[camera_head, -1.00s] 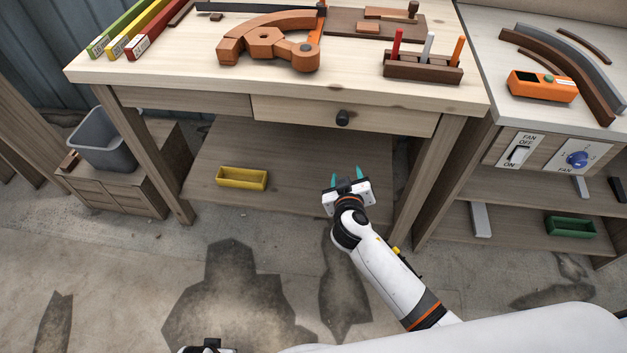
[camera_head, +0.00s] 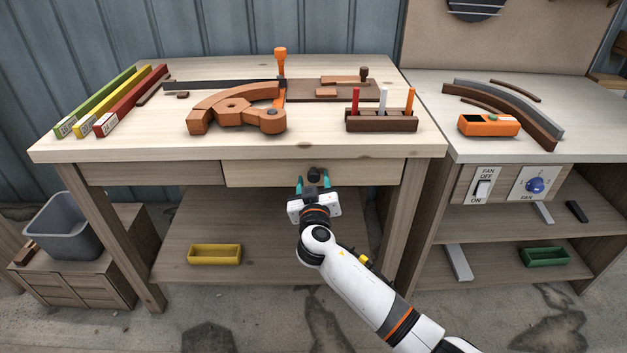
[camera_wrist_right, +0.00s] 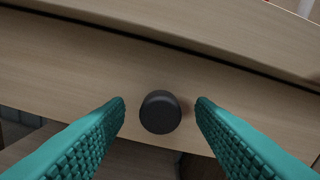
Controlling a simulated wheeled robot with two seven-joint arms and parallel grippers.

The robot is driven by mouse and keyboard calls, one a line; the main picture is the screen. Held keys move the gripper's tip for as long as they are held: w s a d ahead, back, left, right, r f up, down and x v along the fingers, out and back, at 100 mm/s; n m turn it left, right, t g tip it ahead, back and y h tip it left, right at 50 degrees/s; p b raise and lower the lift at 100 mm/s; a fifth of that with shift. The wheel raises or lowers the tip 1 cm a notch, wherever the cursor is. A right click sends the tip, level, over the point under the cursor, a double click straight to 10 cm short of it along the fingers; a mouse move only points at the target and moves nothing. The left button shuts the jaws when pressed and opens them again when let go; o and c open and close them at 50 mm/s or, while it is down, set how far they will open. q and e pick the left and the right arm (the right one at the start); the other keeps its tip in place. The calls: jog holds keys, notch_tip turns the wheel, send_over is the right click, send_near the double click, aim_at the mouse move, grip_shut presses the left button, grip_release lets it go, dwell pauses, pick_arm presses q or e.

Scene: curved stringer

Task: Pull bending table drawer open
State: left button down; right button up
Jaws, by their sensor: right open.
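The bending table (camera_head: 60,150) is pale wood, with a drawer (camera_head: 255,174) under its top. The drawer front looks flush with the table frame, and a round black knob (camera_head: 314,174) sits on it. My right gripper (camera_head: 313,184) is open in front of the drawer, its teal fingers on either side of the knob. In the right wrist view the knob (camera_wrist_right: 160,111) lies between the two open fingers (camera_wrist_right: 160,108), with a visible gap on each side. The drawer front (camera_wrist_right: 110,70) fills much of that view. My left gripper is not in view.
On the tabletop are a curved orange-brown bending form (camera_head: 235,112), a holder with upright tools (camera_head: 381,122) and coloured bars (camera_head: 130,100). A yellow tray (camera_head: 215,254) lies on the lower shelf. A bench with fan switches (camera_head: 483,188) stands to the right.

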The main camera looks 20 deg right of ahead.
jog(key=shift+w+d, duration=0.2)
jog(key=shift+w, duration=0.4)
grip_shut()
jog(key=shift+s+f, duration=0.1)
